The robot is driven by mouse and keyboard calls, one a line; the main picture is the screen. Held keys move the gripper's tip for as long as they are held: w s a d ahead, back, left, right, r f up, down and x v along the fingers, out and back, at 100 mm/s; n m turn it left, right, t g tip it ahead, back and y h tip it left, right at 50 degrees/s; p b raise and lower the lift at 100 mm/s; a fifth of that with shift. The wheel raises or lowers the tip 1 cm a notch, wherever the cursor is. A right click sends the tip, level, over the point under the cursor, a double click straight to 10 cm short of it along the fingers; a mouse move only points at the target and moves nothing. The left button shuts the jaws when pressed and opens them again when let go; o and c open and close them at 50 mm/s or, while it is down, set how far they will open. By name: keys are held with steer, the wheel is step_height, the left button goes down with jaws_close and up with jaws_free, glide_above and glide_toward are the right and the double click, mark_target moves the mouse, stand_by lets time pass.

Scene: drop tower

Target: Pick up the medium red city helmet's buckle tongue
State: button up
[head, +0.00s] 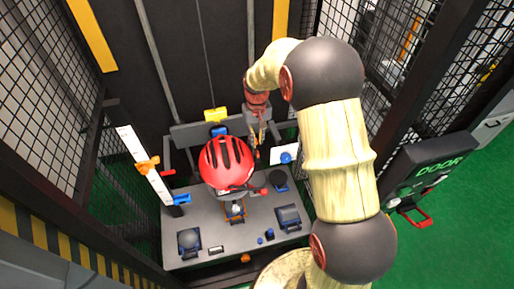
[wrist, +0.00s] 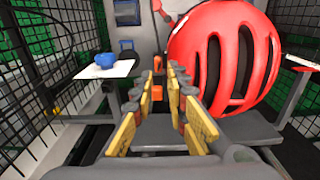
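The red city helmet (head: 226,160), with dark vents, sits over the grey bench in the head view. It fills the upper right of the wrist view (wrist: 225,55). A thin dark piece with a red end (head: 264,191) sticks out at its lower right edge; I cannot tell whether this is the buckle tongue. A similar red-tipped piece (wrist: 157,6) shows at the top of the wrist view. My gripper (head: 258,146) is beside the helmet, to its upper right. Its yellow-padded fingers (wrist: 160,84) are apart with nothing held between them. A small orange part shows beyond the fingertips.
A blue object (head: 286,157) lies on a white plate right of my gripper. The grey bench (head: 205,215) carries several dark fixtures. A white upright scale (head: 143,160) with orange and blue clamps stands left. Mesh cage walls (head: 50,70) stand on both sides.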

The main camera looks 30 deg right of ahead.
mark_target(258, 155)
steer(key=f, duration=0.8)
steer(key=shift+s+d+f, duration=0.1)
steer(key=shift+s+f, duration=0.05)
steer(key=shift+s, duration=0.1)
steer(key=shift+c, duration=1.1)
jaws_close()
